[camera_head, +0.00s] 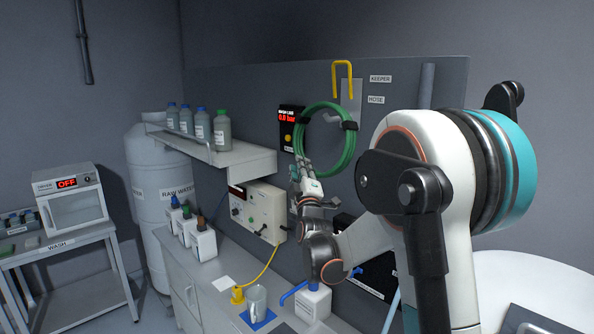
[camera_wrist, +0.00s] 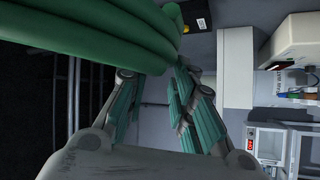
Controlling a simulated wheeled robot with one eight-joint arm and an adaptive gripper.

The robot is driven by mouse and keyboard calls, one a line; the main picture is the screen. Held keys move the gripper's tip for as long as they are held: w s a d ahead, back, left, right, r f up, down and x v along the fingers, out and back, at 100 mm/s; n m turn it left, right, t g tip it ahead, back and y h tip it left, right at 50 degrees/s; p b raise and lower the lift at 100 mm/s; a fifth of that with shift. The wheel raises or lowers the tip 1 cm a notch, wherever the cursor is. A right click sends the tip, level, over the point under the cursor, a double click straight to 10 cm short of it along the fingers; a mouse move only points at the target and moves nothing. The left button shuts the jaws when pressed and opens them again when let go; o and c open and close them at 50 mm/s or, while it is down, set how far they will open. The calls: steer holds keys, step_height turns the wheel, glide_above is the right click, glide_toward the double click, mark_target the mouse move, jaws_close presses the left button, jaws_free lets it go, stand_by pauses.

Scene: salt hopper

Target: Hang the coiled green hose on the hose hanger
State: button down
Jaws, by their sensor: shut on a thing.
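The coiled green hose (camera_head: 349,152) is a ring with dark bands, held up against the back panel. It fills the upper left of the wrist view (camera_wrist: 90,35). My gripper (camera_head: 303,167) is shut on the coil's lower left side; its green-padded fingers also show in the wrist view (camera_wrist: 155,80). The hose hanger (camera_head: 331,118) is a grey hook on a pale plate beside the HOSE label (camera_head: 376,99). It shows through the coil's opening near the top. I cannot tell whether the coil is around the hook or in front of it.
A yellow keeper (camera_head: 342,66) arches above the hanger plate. A pressure display (camera_head: 289,116) sits just left of the coil. A shelf (camera_head: 215,150) with bottles is further left. A bench below holds a white jug (camera_head: 313,302) and a cup (camera_head: 256,299).

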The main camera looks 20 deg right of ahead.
steer(key=shift+w+d+p, duration=0.15)
steer(key=shift+w+d, duration=0.05)
steer(key=shift+d, duration=0.45)
steer(key=shift+w+d+p, duration=0.1)
steer(key=shift+w+d, duration=0.15)
steer(key=shift+d, duration=0.35)
steer(key=shift+w+d+p, duration=0.15)
steer(key=shift+w+d, duration=0.05)
steer(key=shift+d, duration=0.45)
steer(key=shift+w+d+f+b, duration=0.1)
steer(key=shift+d+f+b, duration=0.1)
steer(key=shift+f+b, duration=0.25)
steer(key=shift+w+d+f+b, duration=0.1)
steer(key=shift+d+f+b, duration=0.1)
steer(key=shift+f+b, duration=0.25)
steer(key=shift+d+f+b, duration=0.1)
steer(key=shift+f+b, duration=0.2)
steer(key=shift+b, duration=0.1)
steer(key=shift+s+f, duration=0.1)
steer(key=c, duration=1.3)
jaws_free()
steer(key=v, duration=1.2)
steer(key=shift+f, duration=0.1)
